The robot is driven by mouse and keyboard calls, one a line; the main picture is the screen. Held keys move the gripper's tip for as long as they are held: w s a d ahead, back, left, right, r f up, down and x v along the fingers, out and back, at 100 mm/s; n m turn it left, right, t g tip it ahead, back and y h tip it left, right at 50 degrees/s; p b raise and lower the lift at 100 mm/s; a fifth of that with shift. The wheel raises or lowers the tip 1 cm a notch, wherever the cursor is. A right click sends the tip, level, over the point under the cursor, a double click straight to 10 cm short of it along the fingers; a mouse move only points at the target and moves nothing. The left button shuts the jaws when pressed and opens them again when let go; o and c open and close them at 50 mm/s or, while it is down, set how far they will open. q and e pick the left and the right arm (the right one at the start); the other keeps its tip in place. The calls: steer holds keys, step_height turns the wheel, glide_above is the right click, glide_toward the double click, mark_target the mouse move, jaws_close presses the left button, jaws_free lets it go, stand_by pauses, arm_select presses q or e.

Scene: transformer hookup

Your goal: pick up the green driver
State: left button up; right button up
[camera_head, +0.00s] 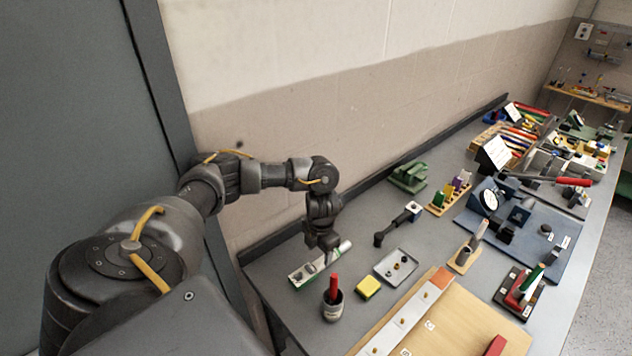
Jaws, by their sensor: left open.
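My left gripper (329,256) points down over the left end of the grey bench. It is open and sits just above or beside a long white-and-green item (318,265); I cannot tell whether they touch. That item may be a tray or box, and the gripper hides part of it. A green handle-like thing (533,277) leans on a red-and-black stand at the front right of the bench, far from my gripper. At this size I cannot tell for sure which of these is the green driver. My right gripper is not in view.
In front of my left gripper stand a cup (333,307) with a red-handled tool, a yellow block (367,287) and a metal tray (397,267). A wooden board (462,318) lies nearer. A blue mat (548,252) with fixtures fills the right. A wall runs behind.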

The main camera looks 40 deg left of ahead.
mark_target(319, 262)
arm_select(q)
steer(key=shift+s+f+b, duration=0.1)
steer(key=shift+f+b, duration=0.15)
steer(key=shift+b, duration=0.1)
step_height(319, 262, down, 5)
steer(key=b, duration=0.4)
steer(key=shift+b, duration=0.35)
steer(key=shift+r, duration=0.1)
steer(key=shift+c, duration=0.3)
steer(key=c, duration=1.2)
